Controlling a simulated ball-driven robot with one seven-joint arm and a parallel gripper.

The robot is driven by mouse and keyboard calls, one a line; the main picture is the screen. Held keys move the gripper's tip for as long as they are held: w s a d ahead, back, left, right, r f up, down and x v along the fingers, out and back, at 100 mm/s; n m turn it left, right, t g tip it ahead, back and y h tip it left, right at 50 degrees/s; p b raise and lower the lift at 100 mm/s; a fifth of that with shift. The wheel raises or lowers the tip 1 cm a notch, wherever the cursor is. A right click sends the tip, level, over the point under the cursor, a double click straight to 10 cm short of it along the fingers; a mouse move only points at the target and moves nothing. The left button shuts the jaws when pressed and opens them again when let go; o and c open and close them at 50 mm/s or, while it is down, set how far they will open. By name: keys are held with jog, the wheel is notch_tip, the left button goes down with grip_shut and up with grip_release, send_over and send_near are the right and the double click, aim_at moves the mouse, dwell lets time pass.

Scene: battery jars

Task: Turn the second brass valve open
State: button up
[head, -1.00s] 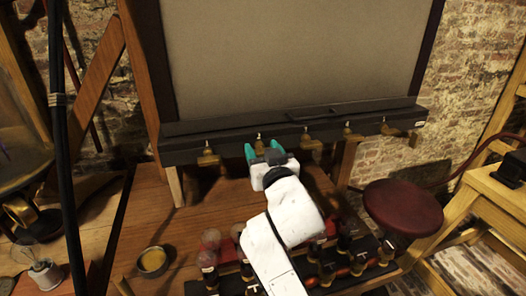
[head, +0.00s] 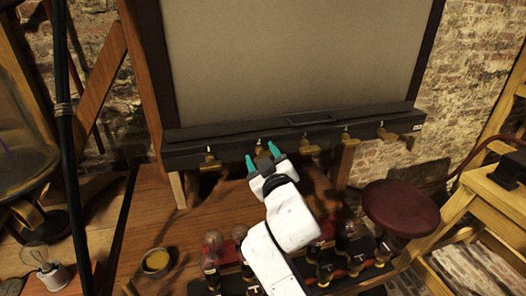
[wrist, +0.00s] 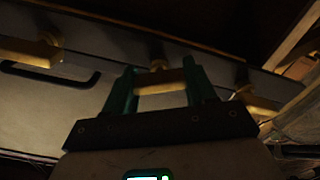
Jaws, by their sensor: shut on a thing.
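A row of brass valves runs along the dark ledge (head: 235,140) under the grey panel. The second brass valve from the left (head: 262,151) sits between the teal fingers of my gripper (head: 262,157). In the wrist view its brass handle (wrist: 161,82) spans the gap between both fingers, and my gripper (wrist: 160,88) is shut on it. The first valve (head: 211,160) stands to the left and the third valve (head: 309,147) to the right, both apart from the fingers. The second valve's exact handle angle is hard to judge in the head view.
A dark bar handle (head: 312,118) sticks out of the ledge above the third valve. Below are a wooden bench (head: 200,225), a small yellow-filled bowl (head: 156,261) and several jars near my arm. A red stool (head: 400,207) stands at the right.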

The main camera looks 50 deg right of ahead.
jog(key=n+p, duration=0.3)
jog(key=n, duration=0.3)
jog(key=shift+a+r+p, duration=0.1)
jog(key=shift+p, duration=0.3)
jog(key=n+p, duration=0.2)
jog(key=n, duration=0.1)
jog(key=shift+n, duration=0.4)
jog(key=shift+w+f+n+p, duration=0.15)
jog(key=shift+n+p, duration=0.5)
jog(key=shift+n, duration=0.75)
jog(key=shift+f, duration=0.1)
jog(key=o, duration=1)
jog(key=shift+o, duration=0.2)
jog(key=b+v, duration=0.3)
jog(key=v, duration=0.8)
